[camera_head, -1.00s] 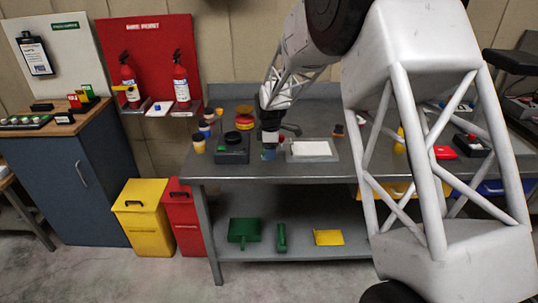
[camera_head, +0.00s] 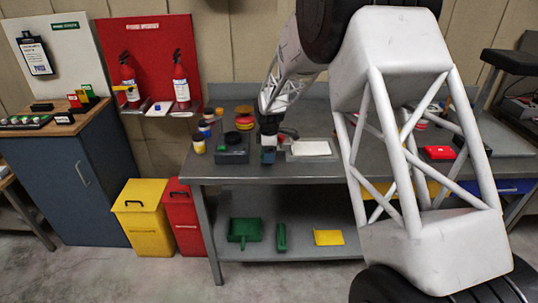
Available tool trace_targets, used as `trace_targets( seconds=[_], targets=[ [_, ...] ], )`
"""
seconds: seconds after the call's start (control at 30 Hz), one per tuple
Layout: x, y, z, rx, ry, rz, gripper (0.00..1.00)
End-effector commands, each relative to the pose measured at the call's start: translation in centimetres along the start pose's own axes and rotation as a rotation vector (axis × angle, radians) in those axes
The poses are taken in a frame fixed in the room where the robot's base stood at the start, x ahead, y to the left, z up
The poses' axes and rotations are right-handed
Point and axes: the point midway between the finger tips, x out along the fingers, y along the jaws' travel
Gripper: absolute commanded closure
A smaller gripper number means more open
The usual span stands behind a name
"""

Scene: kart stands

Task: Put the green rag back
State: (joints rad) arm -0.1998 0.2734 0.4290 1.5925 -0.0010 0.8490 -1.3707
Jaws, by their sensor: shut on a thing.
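My gripper (camera_head: 269,142) points down over the grey workbench, between the dark box and the white-topped tray.
The workbench (camera_head: 300,173) holds a dark box (camera_head: 232,155) left of my gripper and a tray with a white pad (camera_head: 311,148) to the right. Jars stand at the left. The lower shelf has a green dustpan (camera_head: 244,230), green brush (camera_head: 281,237) and yellow cloth (camera_head: 328,237).

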Motion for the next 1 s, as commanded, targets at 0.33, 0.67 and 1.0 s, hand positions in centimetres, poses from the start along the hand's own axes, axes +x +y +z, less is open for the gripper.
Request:
trace_targets(
  seconds=[0.33,0.67,1.0],
  targets=[
    [0.82,0.01,0.0,0.0,0.0,0.001,0.57],
    [1.08,0.01,0.0,0.0,0.0,0.001,0.21],
    [1.06,0.01,0.0,0.0,0.0,0.001,0.09]
  ],
)
